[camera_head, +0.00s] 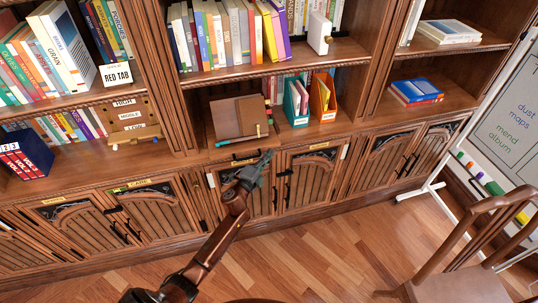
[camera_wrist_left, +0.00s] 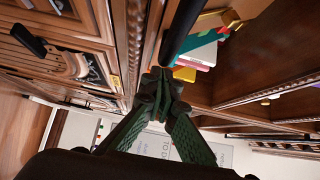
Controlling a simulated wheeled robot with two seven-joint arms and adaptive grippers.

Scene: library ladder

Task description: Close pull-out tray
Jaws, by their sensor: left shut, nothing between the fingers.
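The pull-out tray (camera_head: 222,154) appears as a wooden ledge jutting a little from the middle of the bookcase, above the lower doors. A brown stand (camera_head: 228,121) is behind it, and a teal pencil (camera_head: 229,142) lies near the front. My left gripper (camera_head: 262,158) is at the tray's front right, its fingers shut and empty. In the left wrist view the closed fingers (camera_wrist_left: 161,76) are beside wooden edges and a dark bar (camera_wrist_left: 181,28). I cannot tell whether they touch the tray. My right gripper is not in view.
Orange (camera_head: 321,94) and teal (camera_head: 297,99) file holders stand right of the brown stand. Carved cabinet doors (camera_head: 150,211) with dark handles line the lower front. A wooden chair (camera_head: 455,285) and a whiteboard (camera_head: 508,120) are at the right. The floor (camera_head: 330,245) before the cabinets is clear.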

